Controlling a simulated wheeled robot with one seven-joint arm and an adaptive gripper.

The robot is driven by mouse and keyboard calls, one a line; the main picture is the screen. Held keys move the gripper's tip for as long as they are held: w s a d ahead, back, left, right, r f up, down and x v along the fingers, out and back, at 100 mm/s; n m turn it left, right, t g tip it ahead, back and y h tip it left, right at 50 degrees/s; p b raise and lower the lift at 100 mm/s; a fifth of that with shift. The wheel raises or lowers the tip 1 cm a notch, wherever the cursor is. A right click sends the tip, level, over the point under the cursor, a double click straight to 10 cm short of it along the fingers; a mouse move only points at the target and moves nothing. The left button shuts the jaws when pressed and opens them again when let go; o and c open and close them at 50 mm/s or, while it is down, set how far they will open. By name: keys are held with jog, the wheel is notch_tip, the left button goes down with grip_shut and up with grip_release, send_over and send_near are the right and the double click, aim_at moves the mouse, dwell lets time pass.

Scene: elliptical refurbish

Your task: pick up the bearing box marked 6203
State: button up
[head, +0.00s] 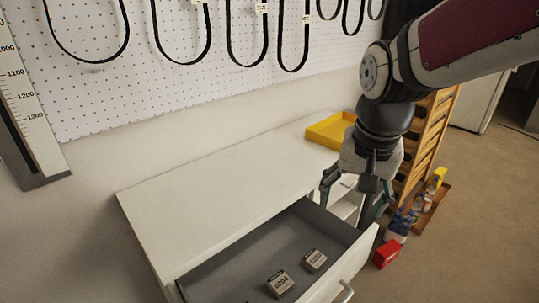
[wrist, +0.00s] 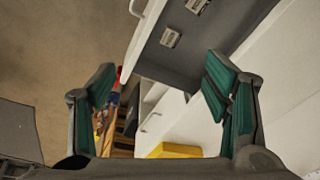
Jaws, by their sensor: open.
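The grey drawer (head: 228,268) is open and holds small bearing boxes. One box (head: 280,284) lies near the front of the picture, with dark printing that seems to read 6204. A second box (head: 315,260) sits to its right, nearer my gripper; its printing is too small to read. I cannot make out a 6203 mark. In the wrist view, two boxes show beyond the fingers, a nearer one (wrist: 170,38) and one at the top edge (wrist: 197,5). My gripper (head: 350,200) is open and empty, above the drawer's right end and apart from the boxes.
The white cabinet top (head: 225,195) is clear except for a yellow tray (head: 330,131) at its far end. A wooden rack (head: 428,140), bottles (head: 398,226) and a red box (head: 386,254) stand right of the cabinet. Belts (head: 246,40) hang on the pegboard behind.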

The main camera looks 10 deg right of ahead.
aim_at(315, 258)
jog(key=w+f+m+g+b, duration=0.1)
jog(key=w+f+m+b, duration=0.15)
jog(key=w+f, duration=0.6)
jog(key=w+f+m+g+b, duration=0.15)
jog(key=w+f+b, duration=0.3)
jog(key=f, duration=0.75)
jog(key=shift+m+t, duration=0.25)
jog(key=shift+m, duration=0.25)
jog(key=f+b, duration=0.1)
jog(key=f, duration=0.6)
jog(key=f+b, duration=0.2)
jog(key=f, duration=0.5)
jog(key=shift+w+d, duration=0.15)
jog(key=shift+w, duration=0.05)
jog(key=c, duration=1.3)
